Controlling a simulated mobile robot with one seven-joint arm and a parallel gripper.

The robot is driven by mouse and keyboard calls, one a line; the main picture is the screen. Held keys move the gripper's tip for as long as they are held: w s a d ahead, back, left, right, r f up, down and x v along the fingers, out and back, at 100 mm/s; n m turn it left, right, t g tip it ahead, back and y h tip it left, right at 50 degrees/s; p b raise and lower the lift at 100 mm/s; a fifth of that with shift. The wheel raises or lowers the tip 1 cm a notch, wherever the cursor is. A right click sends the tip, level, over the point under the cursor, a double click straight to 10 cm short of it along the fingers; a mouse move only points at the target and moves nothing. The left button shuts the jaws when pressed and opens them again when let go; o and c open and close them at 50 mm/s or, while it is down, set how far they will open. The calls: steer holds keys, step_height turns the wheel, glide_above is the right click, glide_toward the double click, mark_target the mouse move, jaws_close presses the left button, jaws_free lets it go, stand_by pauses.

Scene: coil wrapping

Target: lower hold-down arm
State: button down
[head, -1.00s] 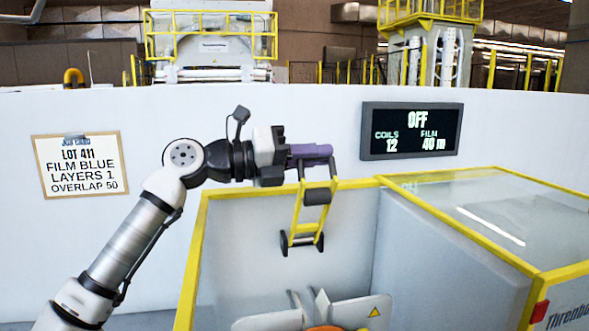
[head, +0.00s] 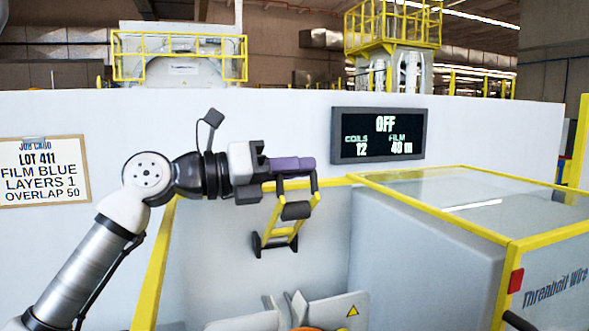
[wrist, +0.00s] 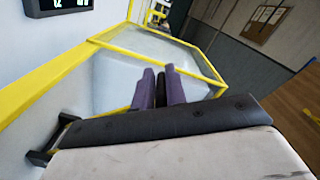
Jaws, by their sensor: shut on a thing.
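The hold-down arm is a yellow frame (head: 270,222) with a black roller (head: 295,210) and black feet at its lower end. It stands raised and tilted at the wall, above the wrapping bay. My gripper (head: 302,166) has purple fingers and is shut on the dark bar at the arm's upper end. In the wrist view the two purple fingers (wrist: 161,88) stand close together with a dark piece between them. The grip itself is partly hidden by the fingers. Below are grey plates (head: 338,308) and the top of an orange thing (head: 306,328), mostly cut off.
A glass-topped, yellow-edged enclosure (head: 507,242) stands to the right, with a red button (head: 516,281). A display (head: 378,135) on the white wall reads OFF, 12 coils. A job card (head: 42,172) hangs at left. The bay's yellow edge (head: 152,270) runs below my arm.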

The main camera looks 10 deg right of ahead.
steer(key=c, duration=1.5)
jaws_free()
steer(key=b+v, duration=0.2)
steer(key=v, duration=1.1)
steer(key=shift+a, duration=0.4)
steer(key=shift+s, duration=0.1)
steer(key=shift+f, duration=0.1)
